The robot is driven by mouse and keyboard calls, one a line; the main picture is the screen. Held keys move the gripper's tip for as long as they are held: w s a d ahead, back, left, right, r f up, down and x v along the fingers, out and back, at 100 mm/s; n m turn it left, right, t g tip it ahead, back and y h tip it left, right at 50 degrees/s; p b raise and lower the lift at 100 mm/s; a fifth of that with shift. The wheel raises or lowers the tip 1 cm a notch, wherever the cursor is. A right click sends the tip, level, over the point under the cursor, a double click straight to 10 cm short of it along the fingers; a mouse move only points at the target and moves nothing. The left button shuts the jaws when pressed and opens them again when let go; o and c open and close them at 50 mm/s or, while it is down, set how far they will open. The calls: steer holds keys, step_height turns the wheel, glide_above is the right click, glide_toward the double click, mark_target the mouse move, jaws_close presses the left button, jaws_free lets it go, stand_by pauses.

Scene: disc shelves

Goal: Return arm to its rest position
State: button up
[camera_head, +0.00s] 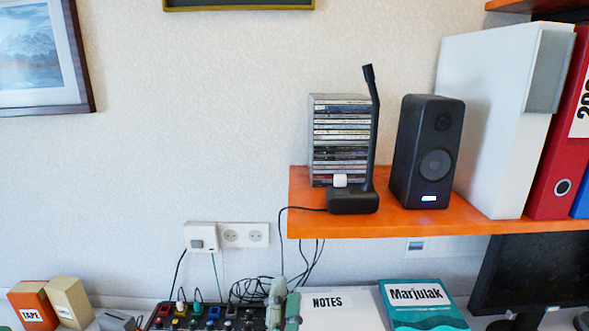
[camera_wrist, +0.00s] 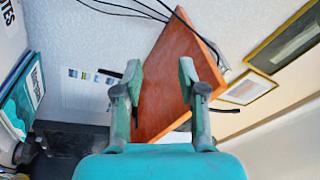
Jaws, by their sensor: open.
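My gripper (camera_head: 284,303) shows at the bottom of the head view, low in front of the desk, below the orange shelf (camera_head: 450,228). Only its greenish fingers are in that view; the rest of my arm is out of frame. In the wrist view, my gripper (camera_wrist: 159,80) has its two fingers spread apart with nothing between them. The orange shelf (camera_wrist: 178,75) appears behind the fingers there, tilted by the camera's angle.
A stack of disc cases (camera_head: 340,135), a black microphone (camera_head: 353,200) and a speaker (camera_head: 428,150) stand on the shelf. A mixer (camera_head: 205,316), a notes sheet (camera_head: 345,312) and a teal book (camera_head: 420,305) lie below. Cables hang under the shelf.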

steer(key=s+d+f+n+g+y, duration=0.2)
steer(key=s+d+f+n, duration=0.4)
steer(key=f, duration=0.5)
steer(key=s+d+f+n+g+y, duration=0.2)
steer(key=s+d+f+n, duration=0.2)
steer(key=s+d+f, duration=0.55)
steer(key=s+d+f+n+h, duration=0.1)
steer(key=s+d+f, duration=0.1)
steer(key=s, duration=1)
steer(key=s+d+f+n+g+h, duration=0.1)
steer(key=s+d+f+n, duration=0.1)
steer(key=s, duration=1)
steer(key=shift+s+d+f, duration=0.15)
steer(key=shift+s+d, duration=0.1)
steer(key=shift+s, duration=0.1)
